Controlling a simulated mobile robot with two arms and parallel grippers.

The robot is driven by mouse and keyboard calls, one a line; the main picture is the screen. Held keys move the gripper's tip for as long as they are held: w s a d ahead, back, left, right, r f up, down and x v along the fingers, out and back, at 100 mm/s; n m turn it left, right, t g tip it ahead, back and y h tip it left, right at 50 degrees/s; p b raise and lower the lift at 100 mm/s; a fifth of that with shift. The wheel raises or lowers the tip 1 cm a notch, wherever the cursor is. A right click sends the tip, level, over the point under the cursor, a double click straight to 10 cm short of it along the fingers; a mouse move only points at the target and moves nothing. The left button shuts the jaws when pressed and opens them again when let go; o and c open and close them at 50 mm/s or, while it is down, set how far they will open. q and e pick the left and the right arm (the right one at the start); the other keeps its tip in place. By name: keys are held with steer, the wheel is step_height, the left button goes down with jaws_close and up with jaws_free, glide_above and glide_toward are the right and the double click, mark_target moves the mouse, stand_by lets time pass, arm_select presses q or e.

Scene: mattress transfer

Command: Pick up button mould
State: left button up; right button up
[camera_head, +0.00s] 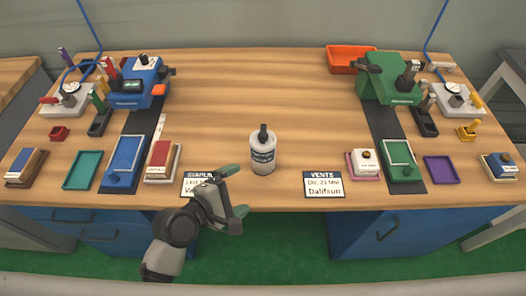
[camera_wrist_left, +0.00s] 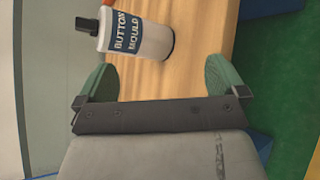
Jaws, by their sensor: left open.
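The button mould (camera_head: 262,155) is a white bottle with a dark blue label and a black top. It stands upright near the front middle of the wooden table. In the left wrist view the button mould (camera_wrist_left: 140,40) lies ahead of the fingers, with its label readable. My left gripper (camera_head: 234,191) is at the table's front edge, left of the bottle and nearer to me. Its green fingers are spread apart and empty, as the left wrist view (camera_wrist_left: 160,85) also shows. The fingers do not touch the bottle. My right gripper is not in view.
Two lettered cards lie at the table's front edge, the left card (camera_head: 204,185) partly behind my left gripper and the right card (camera_head: 324,184) clear. A blue machine (camera_head: 138,88) and a green machine (camera_head: 390,80) stand at the sides. The table's middle (camera_head: 250,90) is free.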

arm_select(q)
steer(key=w+r+n+t, duration=0.1)
steer(key=w+n, duration=0.1)
steer(key=n, duration=0.2)
steer(key=w+d+r+n+t+h, duration=0.1)
steer(key=n, duration=0.2)
steer(key=w+d+r+n+t, duration=0.1)
steer(key=w+r+n+t, duration=0.1)
steer(key=n, duration=0.2)
steer(key=shift+w+r+n, duration=0.1)
steer(key=shift+w+n, duration=0.2)
steer(key=shift+w, duration=0.05)
steer(key=n+b, duration=0.1)
steer(key=b, duration=0.5)
glide_toward(256, 164)
steer(key=x, duration=0.4)
steer(key=f+x, duration=0.1)
steer(key=x, duration=0.1)
steer(key=shift+a, duration=0.15)
steer(key=shift+w+d+r+p, duration=0.3)
steer(key=shift+w+d+p, duration=0.25)
steer(key=shift+w, duration=0.1)
steer(key=x, duration=0.6)
steer(key=shift+r, duration=0.1)
steer(key=shift+s+a, duration=0.1)
steer(key=c, duration=1.4)
steer(key=shift+r, duration=0.1)
